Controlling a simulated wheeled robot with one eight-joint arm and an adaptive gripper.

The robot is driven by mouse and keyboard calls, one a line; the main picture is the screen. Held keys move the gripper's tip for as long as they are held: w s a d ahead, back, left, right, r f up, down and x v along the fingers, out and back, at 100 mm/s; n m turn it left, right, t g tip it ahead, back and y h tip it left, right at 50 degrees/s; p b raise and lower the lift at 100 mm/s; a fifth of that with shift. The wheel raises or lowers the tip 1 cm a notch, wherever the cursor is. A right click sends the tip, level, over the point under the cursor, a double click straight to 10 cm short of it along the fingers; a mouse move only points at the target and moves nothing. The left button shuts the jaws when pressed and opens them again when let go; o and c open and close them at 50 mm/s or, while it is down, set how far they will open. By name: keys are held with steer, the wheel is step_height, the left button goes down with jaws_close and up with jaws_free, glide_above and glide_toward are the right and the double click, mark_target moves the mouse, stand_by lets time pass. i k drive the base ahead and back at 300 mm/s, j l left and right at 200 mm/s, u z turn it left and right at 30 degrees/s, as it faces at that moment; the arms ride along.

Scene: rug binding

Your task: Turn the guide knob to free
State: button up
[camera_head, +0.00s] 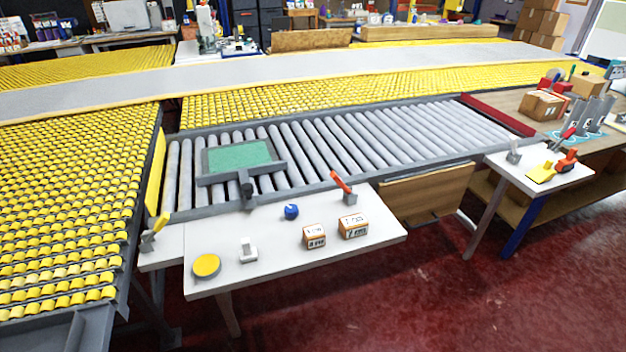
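A dark knob (247,190) stands at the front of a grey guide bar (215,180) on the roller conveyor; it looks like the guide knob. Its setting is too small to read. A green rectangular piece (238,156) with a grey border lies on the rollers just behind the bar. A round blue knob or ball (291,211) sits on the white table in front; I cannot tell whether it is fixed there. My gripper is not in view.
The white table (350,245) also holds a yellow disc (206,265), a small white switch-like block (248,250), two small labelled boxes (353,226) and a red-handled lever (342,184). A yellow-handled lever (155,232) stands at left. The red floor in front is clear.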

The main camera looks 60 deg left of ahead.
mark_target(291, 210)
steer(key=u, duration=1.85)
steer(key=i+j+u, duration=0.1)
steer(key=i, duration=0.2)
